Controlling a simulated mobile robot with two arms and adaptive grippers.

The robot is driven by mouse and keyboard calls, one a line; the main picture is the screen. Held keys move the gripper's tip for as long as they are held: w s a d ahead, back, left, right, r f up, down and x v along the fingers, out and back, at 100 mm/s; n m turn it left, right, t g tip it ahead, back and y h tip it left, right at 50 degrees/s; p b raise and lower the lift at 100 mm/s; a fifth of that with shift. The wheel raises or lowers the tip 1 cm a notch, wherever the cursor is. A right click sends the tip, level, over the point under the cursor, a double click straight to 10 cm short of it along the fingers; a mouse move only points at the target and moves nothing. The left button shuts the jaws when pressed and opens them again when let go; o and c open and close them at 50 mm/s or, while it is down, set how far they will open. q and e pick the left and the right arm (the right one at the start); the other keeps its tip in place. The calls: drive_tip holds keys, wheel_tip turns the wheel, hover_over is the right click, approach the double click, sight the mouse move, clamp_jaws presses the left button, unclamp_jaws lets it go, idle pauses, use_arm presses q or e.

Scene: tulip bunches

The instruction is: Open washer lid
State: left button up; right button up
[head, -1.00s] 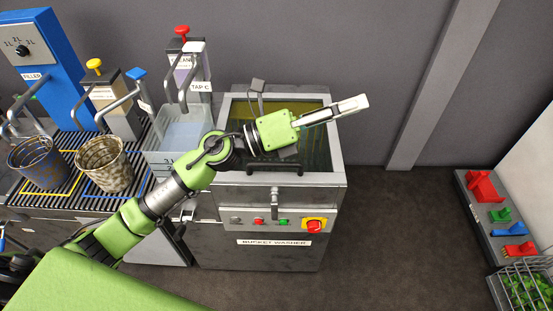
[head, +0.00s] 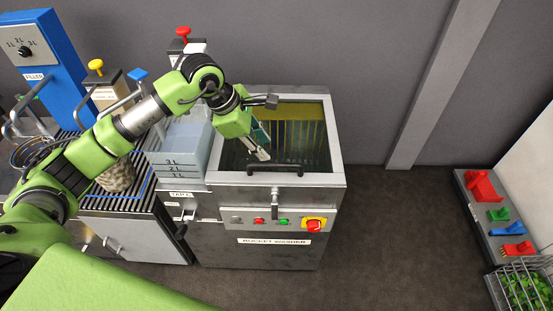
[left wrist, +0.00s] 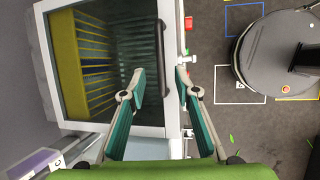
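The bucket washer (head: 262,250) stands in the middle of the head view. Its lid (head: 338,140) is a metal frame with a see-through pane and looks shut. A dark bar handle (head: 275,168) runs along the lid's front edge. My left gripper (head: 262,155) is over the pane, just behind the handle, pointing down. In the left wrist view its fingers are apart, and the dark handle (left wrist: 163,58) shows in line with the gap between them. I cannot tell whether they touch it. My right gripper is not in view.
A shelf with coloured parts (head: 495,215) is far right. The floor between is clear.

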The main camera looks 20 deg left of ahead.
sight(279, 164)
use_arm(q)
drive_tip(key=p+x, duration=0.1)
drive_tip(key=x, duration=0.8)
drive_tip(key=shift+d+f+p, duration=0.15)
drive_tip(key=shift+f+p, duration=0.2)
drive_tip(key=shift+p, duration=0.05)
clamp_jaws()
